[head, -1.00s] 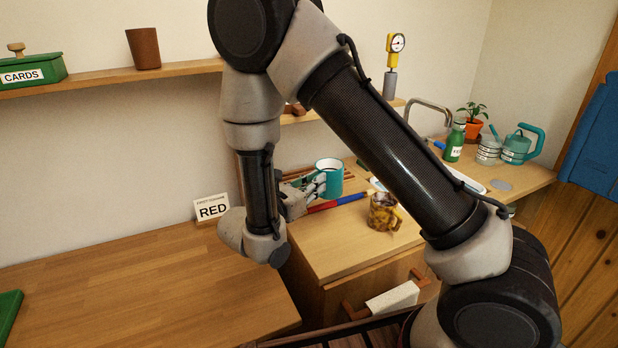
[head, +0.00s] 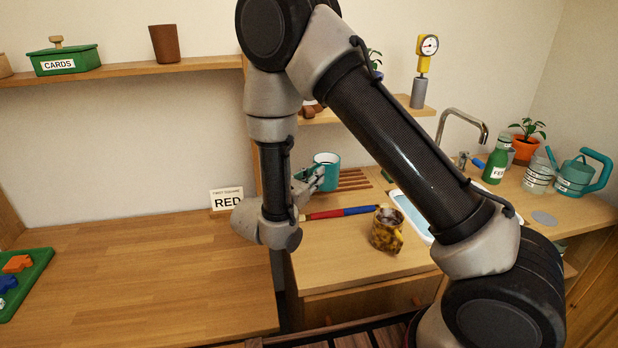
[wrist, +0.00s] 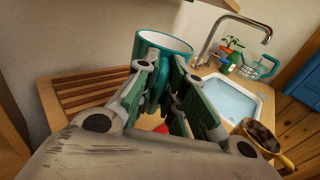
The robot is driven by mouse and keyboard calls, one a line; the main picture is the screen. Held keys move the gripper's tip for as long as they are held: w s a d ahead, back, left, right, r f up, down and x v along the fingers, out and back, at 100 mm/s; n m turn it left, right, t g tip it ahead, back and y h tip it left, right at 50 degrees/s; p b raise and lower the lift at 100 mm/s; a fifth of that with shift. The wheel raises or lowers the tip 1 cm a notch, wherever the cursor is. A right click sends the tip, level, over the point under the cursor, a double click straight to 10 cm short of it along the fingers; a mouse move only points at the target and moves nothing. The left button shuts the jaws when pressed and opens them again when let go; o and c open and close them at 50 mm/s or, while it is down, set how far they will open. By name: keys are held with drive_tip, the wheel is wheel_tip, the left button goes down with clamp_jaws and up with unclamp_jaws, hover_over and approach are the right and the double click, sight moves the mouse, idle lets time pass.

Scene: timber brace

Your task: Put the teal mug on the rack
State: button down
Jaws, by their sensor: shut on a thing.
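The teal mug (head: 326,172) is upright at my gripper (head: 312,178), with a white inside. In the wrist view my gripper (wrist: 170,105) is shut on the mug (wrist: 163,44), its fingers around the near side where the handle is. The rack (head: 355,180) is a set of wooden slats on the counter, just right of and behind the mug in the head view. In the wrist view the rack (wrist: 85,92) lies to the left of the mug and beyond my fingers. I cannot tell whether the mug touches the rack.
A brown-yellow patterned mug (head: 387,230) stands on the counter. A red and blue rod (head: 345,213) lies between it and the rack. The sink (head: 412,213) is to the right, with a tap (head: 463,122). A RED sign (head: 227,200) stands on the left worktop.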

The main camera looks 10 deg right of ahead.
drive_tip(key=w, duration=1.1)
drive_tip(key=f, duration=0.3)
drive_tip(key=w+f, duration=0.1)
drive_tip(key=f, duration=0.2)
drive_tip(key=shift+w+d+f, duration=0.1)
drive_tip(key=shift+w+f, duration=0.05)
drive_tip(key=shift+f, duration=0.05)
drive_tip(key=shift+w+f, duration=0.2)
drive_tip(key=shift+f, duration=0.05)
drive_tip(key=c, duration=1.5)
unclamp_jaws()
drive_tip(key=shift+f, duration=0.1)
